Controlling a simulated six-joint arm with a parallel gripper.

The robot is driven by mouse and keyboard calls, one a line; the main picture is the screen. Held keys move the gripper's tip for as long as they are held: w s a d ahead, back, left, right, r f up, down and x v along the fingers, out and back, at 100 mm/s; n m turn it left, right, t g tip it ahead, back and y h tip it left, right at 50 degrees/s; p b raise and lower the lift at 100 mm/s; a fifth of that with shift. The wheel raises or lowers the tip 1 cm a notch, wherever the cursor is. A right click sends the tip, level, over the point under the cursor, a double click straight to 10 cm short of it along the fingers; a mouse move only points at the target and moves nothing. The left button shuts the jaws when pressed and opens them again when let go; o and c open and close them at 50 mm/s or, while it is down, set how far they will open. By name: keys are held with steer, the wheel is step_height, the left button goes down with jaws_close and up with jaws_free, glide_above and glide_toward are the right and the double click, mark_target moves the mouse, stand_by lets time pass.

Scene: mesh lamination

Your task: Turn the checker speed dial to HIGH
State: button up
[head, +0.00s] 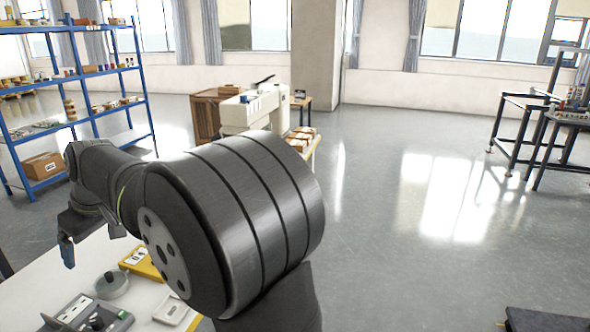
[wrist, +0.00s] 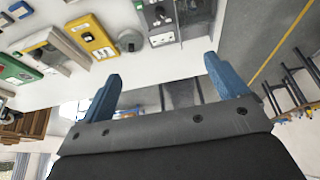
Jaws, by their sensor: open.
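A grey panel device (head: 72,309) with a black knob (head: 96,323) stands on the white table at the lower left of the head view, partly cut off by the frame. It seems to be the grey device (wrist: 160,22) with a dark knob at the top of the wrist view. I cannot read the dial's markings or tell its setting. My gripper (head: 91,243) is above the table's far left part, with blue fingertips. In the wrist view my gripper (wrist: 162,68) has its fingers wide apart with nothing between them, away from the knob.
A yellow device (head: 143,263), a round grey object (head: 112,285) and a small white tray (head: 174,312) are on the table. A green device (wrist: 18,69) shows in the wrist view. A blue shelf (head: 75,75) stands behind left. The floor at right is largely clear.

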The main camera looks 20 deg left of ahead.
steer(key=c, duration=0.8)
steer(key=n+h, duration=0.5)
glide_above(96, 320)
step_height(96, 320, down, 14)
step_height(96, 320, down, 16)
steer(key=shift+f, duration=0.25)
steer(key=c, duration=1)
